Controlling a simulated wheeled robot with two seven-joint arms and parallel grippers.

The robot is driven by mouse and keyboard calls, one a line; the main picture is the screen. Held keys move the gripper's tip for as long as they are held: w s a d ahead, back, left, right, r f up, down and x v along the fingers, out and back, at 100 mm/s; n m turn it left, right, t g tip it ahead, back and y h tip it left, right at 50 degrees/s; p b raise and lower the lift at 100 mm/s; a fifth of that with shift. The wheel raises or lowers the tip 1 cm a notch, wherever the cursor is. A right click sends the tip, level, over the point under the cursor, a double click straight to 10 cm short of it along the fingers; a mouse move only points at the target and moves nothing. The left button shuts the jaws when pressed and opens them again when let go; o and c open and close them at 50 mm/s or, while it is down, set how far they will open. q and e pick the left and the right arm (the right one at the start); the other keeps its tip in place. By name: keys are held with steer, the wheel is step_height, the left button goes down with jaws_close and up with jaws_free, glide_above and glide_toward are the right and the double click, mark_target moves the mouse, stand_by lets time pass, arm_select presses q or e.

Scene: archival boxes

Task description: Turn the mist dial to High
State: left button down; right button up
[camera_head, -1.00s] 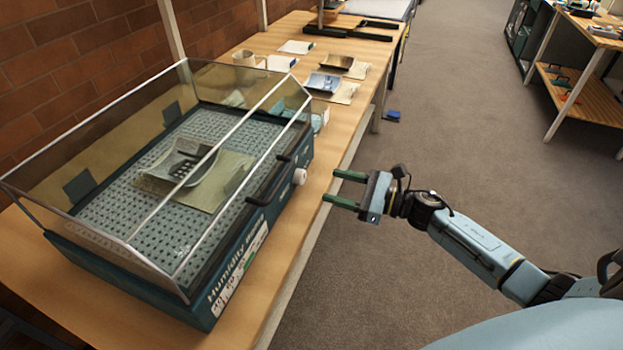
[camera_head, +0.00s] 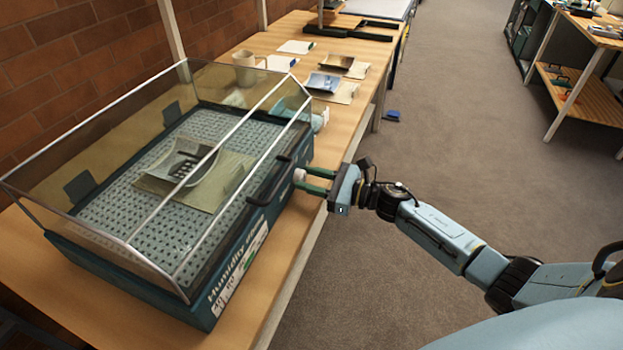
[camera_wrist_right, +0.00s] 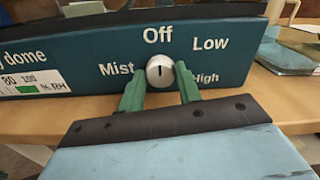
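The mist dial (camera_wrist_right: 160,71) is a round pale knob on the teal front of the humidity dome (camera_head: 225,262). Its dark mark points up toward "Off"; "Low" and "High" are printed to its right and "Mist" to its left. In the head view the dial (camera_head: 299,175) sits at the tips of my right gripper (camera_head: 310,180). In the wrist view the green fingers of my right gripper (camera_wrist_right: 161,92) are apart, one at each lower side of the dial. I cannot tell whether they touch it. My left gripper is not in view.
The dome's clear lid (camera_head: 150,130) is closed over a curled photograph (camera_head: 190,160). A dark handle (camera_head: 270,185) is on the front beside the dial. A mug (camera_head: 245,68) and prints stand farther along the bench (camera_head: 345,135).

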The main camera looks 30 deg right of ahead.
steer(key=shift+c, duration=1.7)
steer(key=m, duration=0.5)
steer(key=shift+m, duration=0.3)
steer(key=m+p, duration=0.1)
steer(key=m, duration=0.4)
steer(key=shift+d+m, duration=0.1)
steer(key=shift+m, duration=0.2)
steer(key=m+p, duration=0.1)
steer(key=m, duration=0.5)
steer(key=shift+w, duration=0.1)
steer(key=m+p, duration=0.1)
steer(key=m, duration=0.3)
steer(key=shift+f, duration=0.15)
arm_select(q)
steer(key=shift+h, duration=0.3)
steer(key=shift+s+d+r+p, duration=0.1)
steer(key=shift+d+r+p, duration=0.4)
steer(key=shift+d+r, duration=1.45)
arm_select(e)
steer(key=shift+m, duration=1.3)
